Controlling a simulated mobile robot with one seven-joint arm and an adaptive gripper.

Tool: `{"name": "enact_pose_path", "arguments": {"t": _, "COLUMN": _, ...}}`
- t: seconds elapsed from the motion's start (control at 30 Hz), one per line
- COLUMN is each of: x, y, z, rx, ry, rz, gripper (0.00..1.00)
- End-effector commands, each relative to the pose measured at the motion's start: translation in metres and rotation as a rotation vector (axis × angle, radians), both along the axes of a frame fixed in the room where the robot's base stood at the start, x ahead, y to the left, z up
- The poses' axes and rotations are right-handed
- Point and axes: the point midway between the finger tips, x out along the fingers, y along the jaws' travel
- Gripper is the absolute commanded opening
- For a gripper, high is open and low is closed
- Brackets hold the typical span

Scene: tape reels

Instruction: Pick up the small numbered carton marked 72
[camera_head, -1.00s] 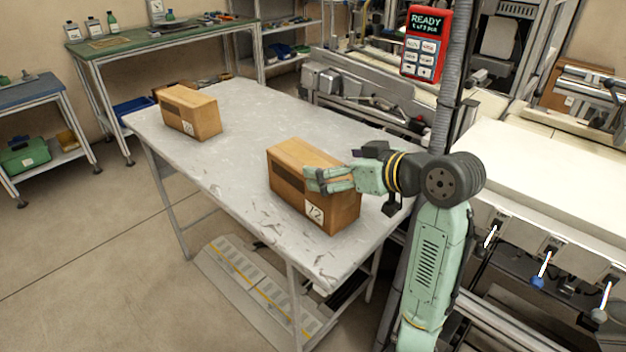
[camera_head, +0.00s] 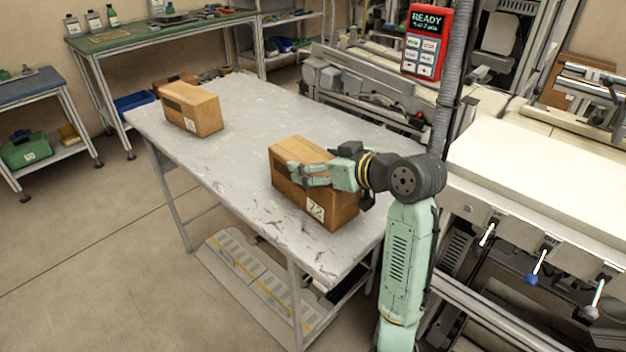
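A brown carton (camera_head: 338,205) with a white label reading 72 stands upright near the front end of the grey table (camera_head: 245,150). My gripper (camera_head: 292,173) reaches in from the right, with its pale green fingers level with the carton's upper part and overlapping its top edge and long front face. I cannot tell whether the fingers touch the carton, or how far apart they are. The carton rests on the table. A similar carton (camera_head: 205,115) stands at the table's far left; its small label is too small to read surely.
A darker brown box (camera_head: 175,80) is partly hidden behind the far carton. The middle of the table is clear. A red READY panel (camera_head: 426,42) hangs on the grey column. White-topped machinery (camera_head: 540,165) stands to the right, and a green bench (camera_head: 150,38) at the back.

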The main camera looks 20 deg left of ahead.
Motion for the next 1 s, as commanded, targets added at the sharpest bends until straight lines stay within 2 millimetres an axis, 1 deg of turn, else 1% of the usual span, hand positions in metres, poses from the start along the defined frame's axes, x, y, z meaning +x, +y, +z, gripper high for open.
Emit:
{"name": "enact_pose_path", "arguments": {"t": 0.07, "x": 0.0009, "y": -0.0006, "z": -0.0018, "rx": -0.002, "ry": 0.003, "rz": -0.002, "gripper": 0.68}}
{"name": "enact_pose_path", "arguments": {"t": 0.87, "x": 0.0005, "y": -0.0006, "z": -0.0047, "rx": -0.007, "ry": 0.007, "rz": 0.001, "gripper": 0.15}}
{"name": "enact_pose_path", "arguments": {"t": 1.0, "x": 0.0005, "y": -0.0008, "z": -0.0040, "rx": -0.006, "ry": 0.005, "rz": 0.000, "gripper": 0.13}}
